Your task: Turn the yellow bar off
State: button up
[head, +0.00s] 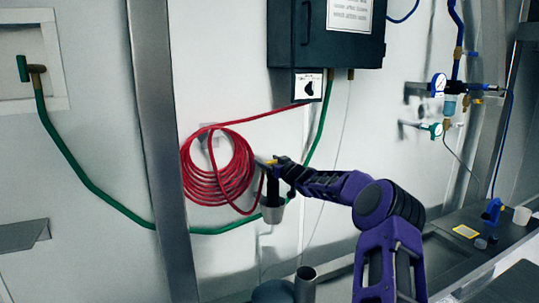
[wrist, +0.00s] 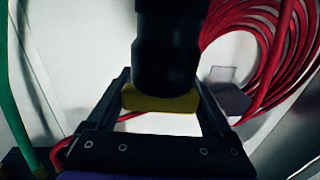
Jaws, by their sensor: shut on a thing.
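The yellow bar (wrist: 160,104) lies crosswise between the two fingers of my gripper (wrist: 163,88) in the wrist view. The fingers are closed on its two ends. A thick black cylinder (wrist: 168,45) stands in front of the bar and hides part of it. In the head view, only a small yellow piece of the bar (head: 271,161) shows at my gripper (head: 267,166), in front of the wall. A dark body with a pale cup-like end (head: 272,214) hangs just below it. The bar's exact angle is hard to tell in the head view.
A coiled red hose (head: 212,185) hangs close to the left of my gripper. A green hose (head: 95,187) runs along the wall behind. A dark box (head: 325,40) with a black knob (head: 309,88) is above. A grey pipe (head: 305,285) stands below.

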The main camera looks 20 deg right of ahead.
jog(key=shift+a+n+y+p, duration=0.1)
jog(key=shift+n+y+p, duration=0.2)
jog(key=shift+y+p, duration=0.15)
jog(key=o, duration=1.1)
jog(key=shift+o, duration=0.2)
jog(key=shift+s, duration=0.1)
jog(key=b+v, duration=0.1)
jog(key=v, duration=1.6)
jog(key=shift+r+b, duration=0.2)
jog(key=shift+b, duration=0.2)
